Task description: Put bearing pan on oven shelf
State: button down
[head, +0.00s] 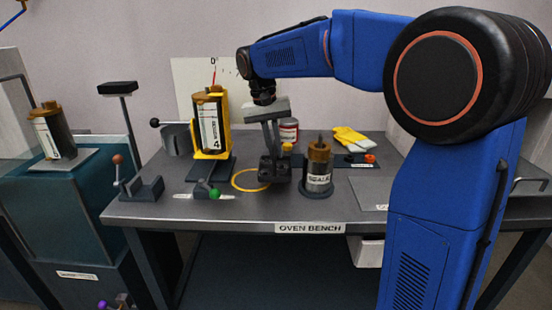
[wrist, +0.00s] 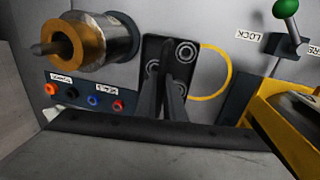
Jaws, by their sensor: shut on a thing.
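A small dark pan (head: 275,168) with grey ring-shaped bearings is at the middle of the bench, under my gripper (head: 272,153). In the wrist view the pan (wrist: 184,52) shows its rings around my fingers (wrist: 168,85). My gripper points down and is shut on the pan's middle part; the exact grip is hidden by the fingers. I cannot tell whether the pan touches the bench. I cannot make out an oven shelf; only the label "OVEN BENCH" (head: 310,228) shows on the bench's front edge.
A brass-topped cylinder (head: 319,168) stands close right of the pan. A yellow ring (head: 243,187) lies left of it. A yellow-held tube (head: 210,125) and a green-knobbed lever (head: 214,193) stand further left. Yellow gloves (head: 350,137) lie behind. A teal machine (head: 65,210) stands left of the bench.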

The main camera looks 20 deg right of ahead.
jog(key=shift+f, duration=1.55)
jog(key=c, duration=1.9)
grip_release()
jog(key=shift+f, duration=0.1)
jog(key=shift+o, duration=0.2)
